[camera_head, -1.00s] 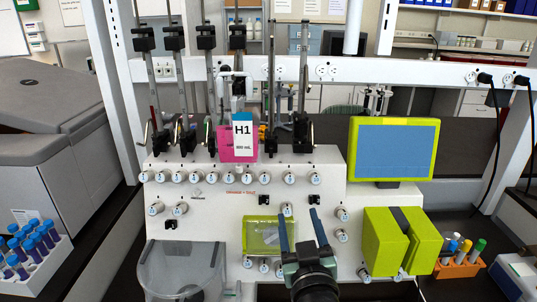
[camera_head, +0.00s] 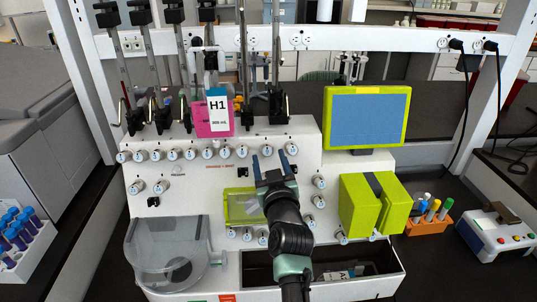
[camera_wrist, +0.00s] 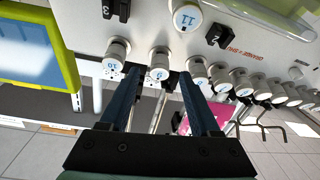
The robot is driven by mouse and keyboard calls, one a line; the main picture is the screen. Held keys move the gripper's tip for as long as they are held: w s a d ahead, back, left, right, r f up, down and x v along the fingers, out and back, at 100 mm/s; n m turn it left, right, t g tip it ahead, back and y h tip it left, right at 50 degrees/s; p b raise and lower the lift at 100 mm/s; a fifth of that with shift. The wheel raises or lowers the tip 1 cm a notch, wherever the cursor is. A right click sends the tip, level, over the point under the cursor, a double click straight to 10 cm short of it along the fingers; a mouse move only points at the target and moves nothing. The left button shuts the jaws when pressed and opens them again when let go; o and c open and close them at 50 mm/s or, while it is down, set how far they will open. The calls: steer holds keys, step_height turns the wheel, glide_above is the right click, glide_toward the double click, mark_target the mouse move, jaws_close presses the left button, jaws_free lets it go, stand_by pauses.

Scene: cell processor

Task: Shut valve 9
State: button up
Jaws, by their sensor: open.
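Valve 9 is a white round knob (camera_head: 267,150) in the upper row on the front of the white cell processor (camera_head: 180,205). In the wrist view the knob marked 9 (camera_wrist: 158,64) shows between my fingertips, seen upside down. My gripper (camera_head: 270,158) is open and empty, its two blue fingers pointing at the panel on either side of this knob. Whether the fingers reach the knob or touch it I cannot tell. Knob 10 (camera_wrist: 115,57) is just left of the left finger in the wrist view, and knob 11 (camera_wrist: 187,17) is above.
More knobs (camera_head: 190,154) run along the row to the left. A pink H1 bag (camera_head: 214,120) hangs above them. A screen (camera_head: 365,118) stands at the upper right, and a green block (camera_head: 360,205) sits below it. A clear bowl (camera_head: 165,250) is at the lower left.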

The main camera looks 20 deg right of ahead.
steer(key=shift+x, duration=0.95)
jaws_close()
